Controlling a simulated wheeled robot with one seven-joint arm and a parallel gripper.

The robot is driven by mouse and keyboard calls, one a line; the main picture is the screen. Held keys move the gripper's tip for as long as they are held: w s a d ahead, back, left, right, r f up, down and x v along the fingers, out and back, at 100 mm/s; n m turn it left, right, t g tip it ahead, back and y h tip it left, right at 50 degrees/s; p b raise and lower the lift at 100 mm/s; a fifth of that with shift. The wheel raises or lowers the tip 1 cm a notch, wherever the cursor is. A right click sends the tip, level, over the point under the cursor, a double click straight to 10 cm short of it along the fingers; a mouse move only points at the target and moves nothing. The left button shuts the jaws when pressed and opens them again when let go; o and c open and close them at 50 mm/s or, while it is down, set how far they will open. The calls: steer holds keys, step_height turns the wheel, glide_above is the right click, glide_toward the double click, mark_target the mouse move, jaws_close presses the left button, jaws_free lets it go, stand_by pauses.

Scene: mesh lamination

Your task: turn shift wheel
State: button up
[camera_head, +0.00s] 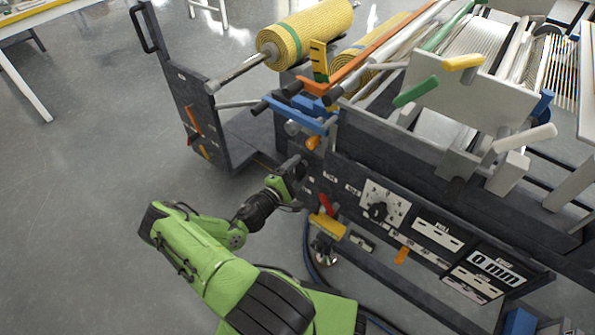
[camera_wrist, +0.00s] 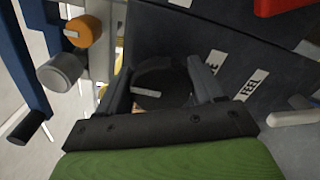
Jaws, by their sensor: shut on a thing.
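The dark round shift wheel (camera_wrist: 165,72) with a pale mark on its face sits on the dark machine panel in the wrist view. My gripper (camera_wrist: 163,84) has one finger on each side of the wheel and is shut on it. In the head view, my gripper (camera_head: 297,172) reaches the left end of the machine's front panel. The wheel is mostly hidden there behind my gripper. White labels (camera_wrist: 250,83), one reading FEEL, lie on the panel just right of the wheel.
An orange knob (camera_wrist: 84,32) and a grey cylinder (camera_wrist: 60,72) stick out left of my gripper. The floor (camera_head: 90,200) at left is clear.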

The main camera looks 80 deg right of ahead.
steer(key=o, duration=1)
steer(key=shift+c, duration=0.2)
steer(key=p+v, duration=0.2)
steer(key=v, duration=1.3)
steer(key=shift+w+a+p, duration=0.25)
steer(key=shift+a+p, duration=0.05)
steer(key=shift+a, duration=0.05)
